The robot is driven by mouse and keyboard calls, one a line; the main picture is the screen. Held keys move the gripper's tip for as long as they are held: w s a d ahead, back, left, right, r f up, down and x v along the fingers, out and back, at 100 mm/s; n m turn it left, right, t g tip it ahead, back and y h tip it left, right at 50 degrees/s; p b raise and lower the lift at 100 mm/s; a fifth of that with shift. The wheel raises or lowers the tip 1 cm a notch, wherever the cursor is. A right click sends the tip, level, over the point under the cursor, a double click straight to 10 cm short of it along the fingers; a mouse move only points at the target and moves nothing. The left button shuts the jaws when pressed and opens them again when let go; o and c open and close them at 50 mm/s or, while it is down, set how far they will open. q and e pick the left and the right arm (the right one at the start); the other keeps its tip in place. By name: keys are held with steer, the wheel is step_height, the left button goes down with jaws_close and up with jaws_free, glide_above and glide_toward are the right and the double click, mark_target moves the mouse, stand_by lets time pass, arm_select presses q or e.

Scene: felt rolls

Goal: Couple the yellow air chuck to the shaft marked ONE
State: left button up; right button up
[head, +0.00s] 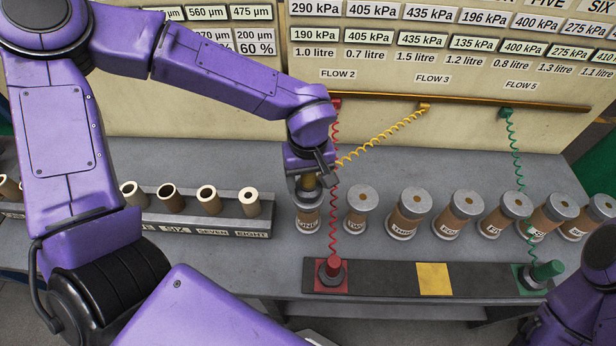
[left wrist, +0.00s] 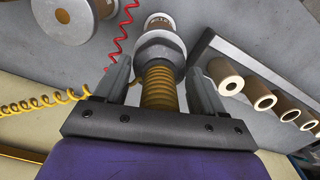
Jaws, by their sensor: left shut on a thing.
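My left gripper (head: 311,177) is shut on the yellow air chuck (head: 309,183), which also shows in the left wrist view (left wrist: 158,88) as a ribbed yellow body with a grey collar. Its coiled yellow hose runs up right to the panel. The shaft marked ONE (head: 308,222) stands directly below the chuck, a brown roll with grey ends and a partly hidden label. In the left wrist view, the collar lines up with this shaft (left wrist: 158,22) and overlaps its end. I cannot tell whether they touch or are joined. My right gripper is not in view.
More labelled shafts stand to the right, the nearest marked TWO (head: 355,210). A dark dock strip (head: 390,279) holds the red chuck (head: 332,268) and green chuck (head: 545,270); its yellow square (head: 433,279) is bare. The red hose hangs close beside shaft ONE. A core rack (head: 215,232) stands left.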

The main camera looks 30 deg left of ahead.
arm_select(q)
steer(key=shift+w, duration=0.35)
steer(key=shift+s+r+p, duration=0.1)
steer(key=shift+s+p, duration=0.2)
steer(key=shift+s, duration=0.05)
steer(key=shift+w, duration=0.1)
steer(key=shift+w+f, duration=0.1)
steer(key=shift+f, duration=0.25)
steer(key=shift+f, duration=0.15)
steer(key=o, duration=1.4)
steer(key=shift+c, duration=0.2)
steer(key=shift+f, duration=0.15)
